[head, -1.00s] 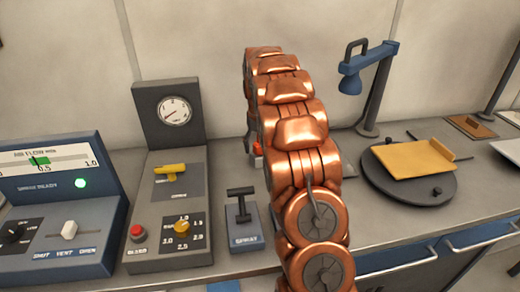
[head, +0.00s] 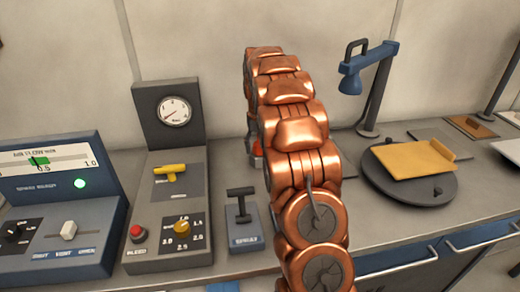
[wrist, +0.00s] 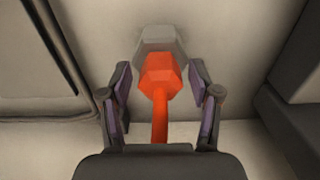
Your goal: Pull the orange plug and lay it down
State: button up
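The orange plug (wrist: 160,78) shows in the wrist view, with a hexagonal head and a narrower orange part running down toward my palm. A grey block (wrist: 158,42) lies just beyond its head; I cannot tell how deep the plug sits in it. My gripper (wrist: 160,67) is open, one finger on each side of the plug, with a visible gap on both sides. In the head view only a small orange patch of the plug (head: 257,149) shows beside my copper arm, which hides the rest.
A black T-handle lever (head: 240,205) stands left of my arm. Farther left are a gauge console (head: 190,140) and a blue panel (head: 110,225). Right of my arm are a blue lamp (head: 350,82) and a round dark stand (head: 400,190) bearing a yellow board (head: 410,160).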

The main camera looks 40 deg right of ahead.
aim_at(259, 143)
grip_shut()
dwell(0.3)
jog(key=shift+r, duration=0.1)
jog(key=shift+r+p, duration=0.7)
jog(key=shift+r, duration=2.2)
